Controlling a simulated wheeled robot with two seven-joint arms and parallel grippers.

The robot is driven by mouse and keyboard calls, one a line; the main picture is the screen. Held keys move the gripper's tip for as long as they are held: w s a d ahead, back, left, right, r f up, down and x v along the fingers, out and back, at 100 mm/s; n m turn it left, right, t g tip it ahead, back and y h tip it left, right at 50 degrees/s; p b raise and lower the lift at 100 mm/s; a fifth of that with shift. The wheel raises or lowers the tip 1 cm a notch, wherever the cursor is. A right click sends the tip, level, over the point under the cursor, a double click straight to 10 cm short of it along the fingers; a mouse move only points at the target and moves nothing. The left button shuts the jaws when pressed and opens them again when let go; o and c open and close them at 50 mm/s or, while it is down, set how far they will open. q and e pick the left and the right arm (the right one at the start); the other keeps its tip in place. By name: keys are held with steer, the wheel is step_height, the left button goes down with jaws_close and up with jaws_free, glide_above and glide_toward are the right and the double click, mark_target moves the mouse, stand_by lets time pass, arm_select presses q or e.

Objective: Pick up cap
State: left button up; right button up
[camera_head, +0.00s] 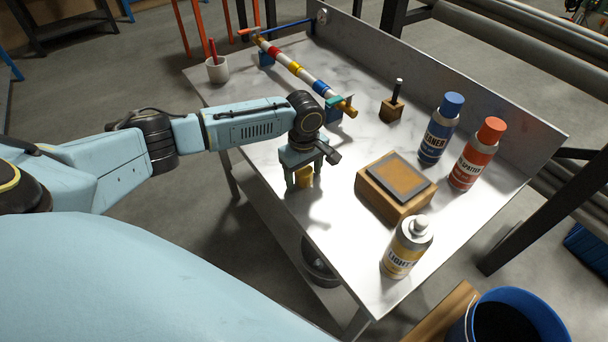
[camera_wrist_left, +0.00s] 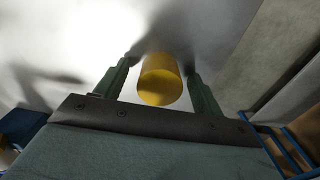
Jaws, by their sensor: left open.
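The cap is a small yellow cylinder (camera_head: 305,176) near the left long edge of the marble-topped table. In the left wrist view the yellow cap (camera_wrist_left: 159,80) sits between the two green fingers. My left gripper (camera_head: 303,182) is open around the cap, with a finger on each side; in the left wrist view the gripper (camera_wrist_left: 160,88) shows a gap beside each finger. I cannot tell whether the cap touches the table under it. My right gripper is not in view.
A spray can with a white top (camera_head: 406,247), a wooden block with a grey-edged pad (camera_head: 391,188), a blue can (camera_head: 440,129) and a red-topped can (camera_head: 476,154) stand to the right. A striped rod (camera_head: 300,72) lies behind. A white cup (camera_head: 217,70) stands at the far left corner.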

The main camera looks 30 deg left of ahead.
arm_select(q)
steer(key=c, duration=1.1)
